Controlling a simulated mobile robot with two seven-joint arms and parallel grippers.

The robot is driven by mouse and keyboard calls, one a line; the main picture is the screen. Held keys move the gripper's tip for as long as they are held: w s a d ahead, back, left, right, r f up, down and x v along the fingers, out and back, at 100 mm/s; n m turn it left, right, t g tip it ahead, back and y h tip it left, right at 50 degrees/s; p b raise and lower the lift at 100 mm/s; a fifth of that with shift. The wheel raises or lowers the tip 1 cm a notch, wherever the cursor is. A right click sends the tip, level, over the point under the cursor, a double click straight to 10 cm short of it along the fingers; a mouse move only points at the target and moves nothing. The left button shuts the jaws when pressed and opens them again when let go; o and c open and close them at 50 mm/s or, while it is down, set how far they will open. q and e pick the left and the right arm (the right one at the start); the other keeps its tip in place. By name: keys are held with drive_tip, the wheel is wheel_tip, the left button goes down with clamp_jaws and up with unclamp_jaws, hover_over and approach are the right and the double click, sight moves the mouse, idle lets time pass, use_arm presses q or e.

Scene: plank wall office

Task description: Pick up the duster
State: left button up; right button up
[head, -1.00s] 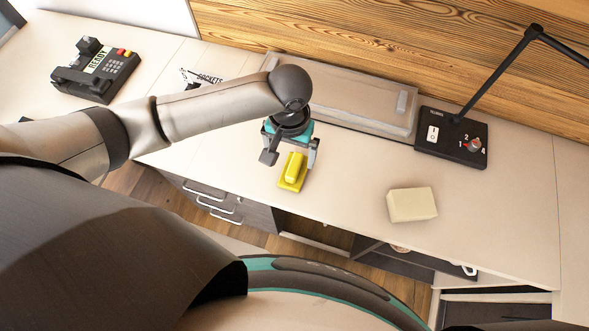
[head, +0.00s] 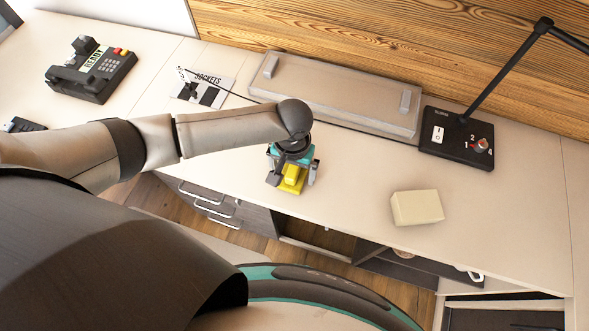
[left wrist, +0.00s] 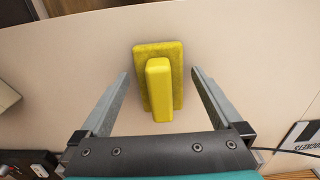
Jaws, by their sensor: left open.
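The duster is a yellow block with a raised yellow handle (left wrist: 159,88), lying on the desk. In the head view the duster (head: 289,186) shows below my left gripper (head: 293,181), near the desk's front edge. In the left wrist view my left gripper (left wrist: 158,82) is open, with one finger on each side of the duster and clear gaps to both. The duster's handle points up at the camera, between the fingers. The gripper partly hides the duster in the head view. My right gripper is not in view.
A cream block (head: 417,208) sits on the desk to the right. A black lamp base (head: 455,138) and a long grey tray (head: 335,92) stand at the back. A phone-like device (head: 91,69) is at the far left. The desk between duster and cream block is clear.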

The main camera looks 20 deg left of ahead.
sight(293, 170)
use_arm(q)
drive_tip(key=c, duration=1.5)
wheel_tip(293, 170, up, 20)
drive_tip(key=p, duration=0.6)
drive_tip(key=a+r+b, duration=0.1)
drive_tip(key=r+b, duration=0.1)
drive_tip(key=a+r+b, duration=0.2)
drive_tip(key=b, duration=0.1)
drive_tip(key=a+r+b, duration=0.2)
drive_tip(key=r+b, duration=0.1)
drive_tip(key=shift+w+a, duration=0.25)
